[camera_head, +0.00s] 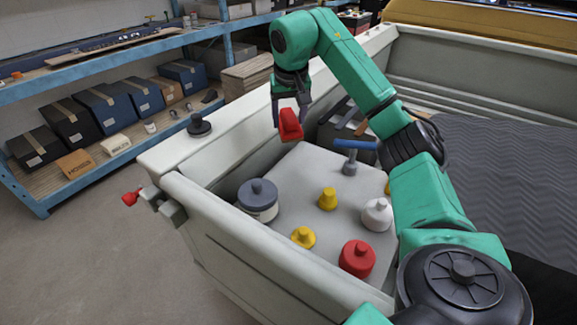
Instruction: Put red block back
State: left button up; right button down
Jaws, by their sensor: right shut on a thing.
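The red block (290,124) is held in the air above the back left part of a light grey tray-like surface (300,165). My right gripper (288,106) points down and is shut on the block, which hangs below the dark fingers. The block looks slightly tilted and clear of the surface. My left gripper is out of view.
On the grey surface stand a dark grey lidded pot (258,199), yellow pieces (328,199), a white knobbed piece (377,215), a red knobbed piece (357,259) and a blue-handled tool (352,147). Raised walls (250,245) surround it. Shelves with boxes (107,107) stand at left.

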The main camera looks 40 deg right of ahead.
notch_tip(320, 180, down, 15)
jog(key=shift+s+f+p, duration=0.1)
jog(key=shift+f+p, duration=0.1)
jog(key=shift+p, duration=0.65)
jog(key=shift+f, duration=0.4)
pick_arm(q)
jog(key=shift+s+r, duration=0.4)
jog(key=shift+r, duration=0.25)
pick_arm(e)
jog(key=shift+d+f, duration=0.1)
jog(key=shift+f, duration=0.1)
jog(key=shift+c, duration=0.2)
grip_release()
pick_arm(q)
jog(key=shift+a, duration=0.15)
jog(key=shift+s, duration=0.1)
pick_arm(e)
jog(key=shift+r, duration=0.1)
